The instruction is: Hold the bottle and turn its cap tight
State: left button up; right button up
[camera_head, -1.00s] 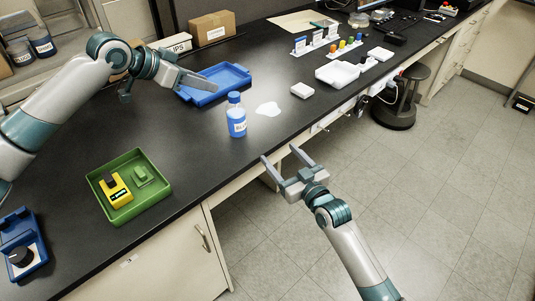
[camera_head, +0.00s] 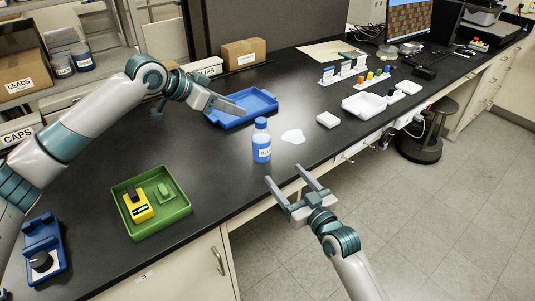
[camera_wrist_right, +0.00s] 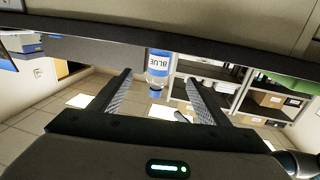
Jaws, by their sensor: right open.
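My right gripper (camera_head: 285,181) is open and empty, in front of the bench edge and short of the bottle. My left gripper (camera_head: 198,110) is open with its fingers spread, behind and left of the bottle, near the blue tray. Neither gripper touches the bottle.
A blue tray (camera_head: 243,120) lies behind the bottle, and a pale puddle-like patch (camera_head: 293,136) lies to its right. A green tray (camera_head: 178,212) with a yellow device is at front left. White boxes (camera_head: 327,120) stand further right.

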aim_at(261, 147)
jog(key=x, duration=1.6)
grip_shut()
dwell(0.4)
